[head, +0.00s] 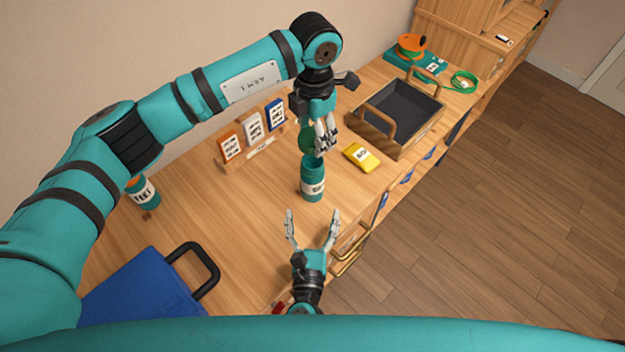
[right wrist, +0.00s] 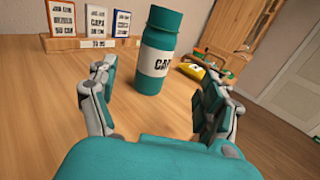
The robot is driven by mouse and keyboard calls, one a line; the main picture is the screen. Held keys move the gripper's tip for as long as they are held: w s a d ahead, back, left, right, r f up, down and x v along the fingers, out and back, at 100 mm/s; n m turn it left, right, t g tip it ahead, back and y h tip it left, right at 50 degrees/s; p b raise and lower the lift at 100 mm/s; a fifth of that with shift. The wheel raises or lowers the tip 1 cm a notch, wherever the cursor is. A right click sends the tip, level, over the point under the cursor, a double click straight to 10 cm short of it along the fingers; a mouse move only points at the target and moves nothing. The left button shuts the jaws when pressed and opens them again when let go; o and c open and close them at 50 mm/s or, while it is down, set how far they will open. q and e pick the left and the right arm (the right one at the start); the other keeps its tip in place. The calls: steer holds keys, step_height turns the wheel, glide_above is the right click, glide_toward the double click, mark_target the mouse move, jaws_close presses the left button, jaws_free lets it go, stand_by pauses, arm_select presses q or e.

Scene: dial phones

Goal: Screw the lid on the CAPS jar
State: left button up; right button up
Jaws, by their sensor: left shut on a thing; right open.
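The CAPS jar (head: 313,172) is a teal cylinder with a white label, upright on the wooden table. It also shows in the right wrist view (right wrist: 163,35), its label reading "CAP" on the visible side. My left gripper (head: 327,142) is shut on a round green lid (head: 306,138), seen above and just behind the jar's top in the head view. Whether lid and jar touch, I cannot tell. My right gripper (head: 312,218) is open and empty on the near side of the jar, its fingers pointing towards it. It also shows in the right wrist view (right wrist: 160,88).
A yellow packet (head: 361,157) lies right of the jar. A dark tray with wooden handles (head: 407,104) stands behind it. Another labelled container (head: 144,193) stands at left. A blue case (head: 140,292) lies near front left.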

mark_target(312, 185)
steer(key=shift+a+r+n, duration=0.15)
steer(key=shift+a+n, duration=0.05)
steer(key=shift+n, duration=0.1)
steer(key=w, duration=1.2)
steer(key=shift+d, duration=0.25)
jaws_close()
arm_select(q)
steer(key=shift+f, duration=2.5)
